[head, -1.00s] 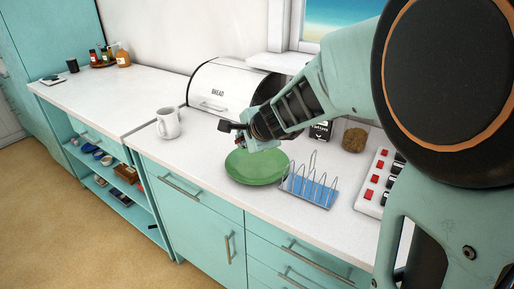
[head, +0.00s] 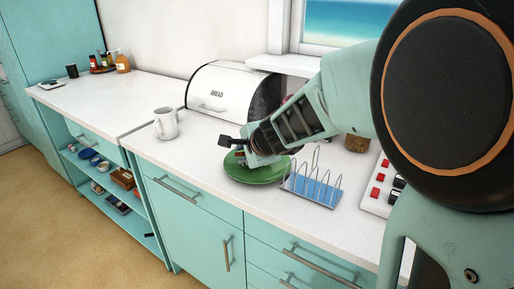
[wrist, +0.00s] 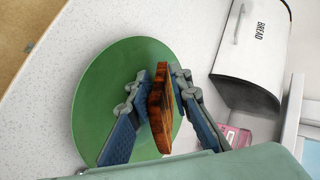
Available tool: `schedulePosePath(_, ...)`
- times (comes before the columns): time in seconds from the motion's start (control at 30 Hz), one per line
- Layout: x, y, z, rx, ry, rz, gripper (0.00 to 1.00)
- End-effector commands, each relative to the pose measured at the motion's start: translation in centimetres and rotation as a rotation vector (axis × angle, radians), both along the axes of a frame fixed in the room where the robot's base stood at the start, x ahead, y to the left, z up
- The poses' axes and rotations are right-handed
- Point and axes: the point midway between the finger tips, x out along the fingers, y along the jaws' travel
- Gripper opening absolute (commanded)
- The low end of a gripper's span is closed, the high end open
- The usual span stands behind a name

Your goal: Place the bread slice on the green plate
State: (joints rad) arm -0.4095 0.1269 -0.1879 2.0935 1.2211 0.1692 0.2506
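The bread slice (wrist: 159,112) is brown and dark-crusted, seen nearly edge-on in the wrist view. My gripper (wrist: 159,82) has its two fingers on either side of the slice and is shut on it. The green plate (wrist: 105,85) lies on the counter behind the slice in that view. In the head view, my gripper (head: 240,156) is low over the green plate (head: 262,176), covering its back part. The slice is mostly hidden there. I cannot tell whether it touches the plate.
A blue toast rack (head: 312,190) stands close to the plate's right. A white mug (head: 166,124) is at the left and the white bread bin (head: 218,92) is behind. A panel with red switches (head: 380,185) is at the right. The front counter edge is near the plate.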

Motion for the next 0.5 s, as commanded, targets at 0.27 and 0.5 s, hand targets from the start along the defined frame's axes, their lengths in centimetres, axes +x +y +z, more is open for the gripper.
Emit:
schedulePosePath(0.27,-0.1,-0.1,0.2,0.000,0.000,0.000,0.20)
schedulePosePath(0.5,-1.9,-0.9,2.2,0.001,-0.002,0.000,0.20)
